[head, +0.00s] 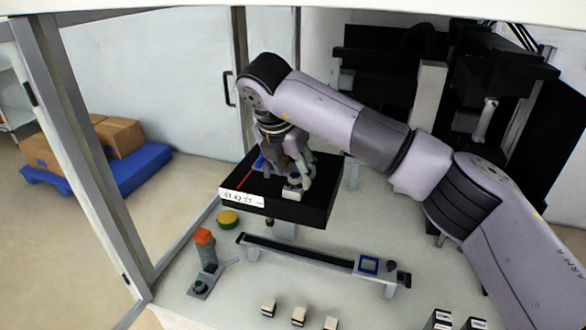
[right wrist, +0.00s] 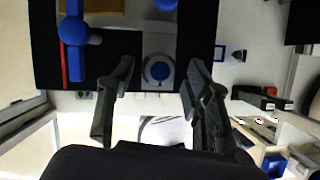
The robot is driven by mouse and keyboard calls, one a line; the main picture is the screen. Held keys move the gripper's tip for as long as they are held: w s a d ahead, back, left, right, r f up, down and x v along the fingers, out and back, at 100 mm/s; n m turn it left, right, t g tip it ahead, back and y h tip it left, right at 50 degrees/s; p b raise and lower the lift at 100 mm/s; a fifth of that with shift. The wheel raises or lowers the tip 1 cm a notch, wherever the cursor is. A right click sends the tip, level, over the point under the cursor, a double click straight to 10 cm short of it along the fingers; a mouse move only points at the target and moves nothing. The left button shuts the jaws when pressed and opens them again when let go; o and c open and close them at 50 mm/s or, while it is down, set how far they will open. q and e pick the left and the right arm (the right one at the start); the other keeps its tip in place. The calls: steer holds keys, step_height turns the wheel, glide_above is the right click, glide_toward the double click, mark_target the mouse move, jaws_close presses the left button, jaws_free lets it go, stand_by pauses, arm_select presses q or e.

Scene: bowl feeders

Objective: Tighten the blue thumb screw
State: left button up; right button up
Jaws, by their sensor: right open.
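The block (head: 291,194) shows at the front of a black raised platform in the head view. My right gripper (head: 295,180) reaches down over this platform. My left gripper is not in view.
A blue bar with a round knob (right wrist: 73,31) and a red strip lie left of the screw on the black platform (head: 315,207). Small blocks (head: 298,316) sit in front.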

steer(key=v, duration=0.7)
steer(key=shift+r, duration=0.2)
steer(key=shift+s, duration=0.1)
